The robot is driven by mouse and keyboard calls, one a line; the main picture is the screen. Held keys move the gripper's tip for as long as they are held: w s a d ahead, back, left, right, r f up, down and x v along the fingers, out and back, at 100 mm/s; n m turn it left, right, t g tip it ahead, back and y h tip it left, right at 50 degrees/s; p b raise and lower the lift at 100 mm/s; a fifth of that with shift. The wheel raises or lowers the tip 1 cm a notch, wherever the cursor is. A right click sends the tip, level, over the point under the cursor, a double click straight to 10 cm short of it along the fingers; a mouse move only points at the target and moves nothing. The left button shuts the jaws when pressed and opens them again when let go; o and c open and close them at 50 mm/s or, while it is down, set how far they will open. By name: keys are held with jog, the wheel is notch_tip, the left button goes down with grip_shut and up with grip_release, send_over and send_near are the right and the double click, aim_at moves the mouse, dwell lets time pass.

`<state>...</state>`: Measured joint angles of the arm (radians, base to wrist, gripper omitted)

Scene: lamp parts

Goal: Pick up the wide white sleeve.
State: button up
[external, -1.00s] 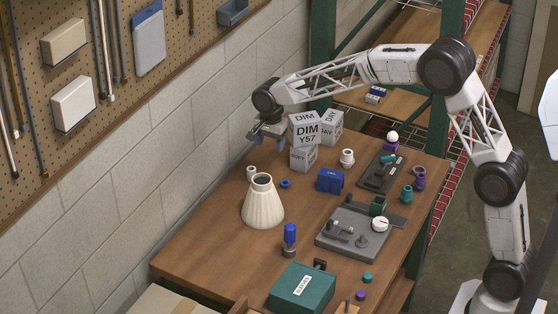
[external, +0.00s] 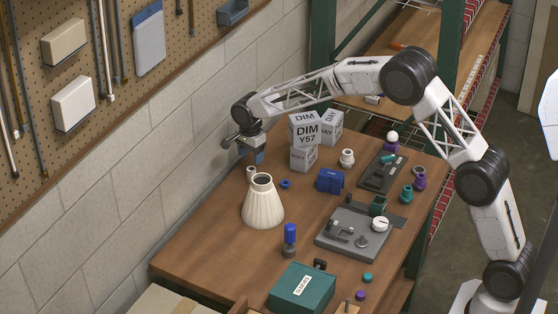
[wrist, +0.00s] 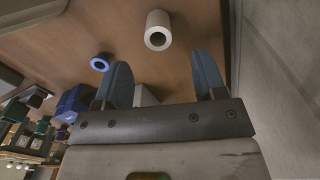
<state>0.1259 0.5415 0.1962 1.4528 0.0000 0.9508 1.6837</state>
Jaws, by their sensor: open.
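A short white sleeve (external: 251,172) with an open bore stands on the workbench behind the cream ribbed shade. It also shows in the wrist view (wrist: 157,30), beyond the fingertips and roughly between their lines. My gripper (external: 243,154) is just above and to the left of the sleeve in the external view. Its two blue fingers are spread apart and empty in the wrist view (wrist: 163,66). The sleeve appears apart from both fingers. Another white ringed part (external: 347,158) stands farther right on the bench.
The cream shade (external: 262,205) stands close in front of the sleeve. A blue ring (external: 285,184) lies to its right. Stacked grey DIM boxes (external: 305,135) rise to the right of my gripper. The wall runs close along the left. A blue block (external: 330,181) sits mid-bench.

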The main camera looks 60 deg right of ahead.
aim_at(251, 168)
jog(key=shift+f, duration=0.15)
jog(key=shift+f, duration=1.2)
jog(key=shift+f, duration=0.1)
jog(key=shift+s+f, duration=0.1)
jog(key=shift+f, duration=2.35)
jog(key=c, duration=1)
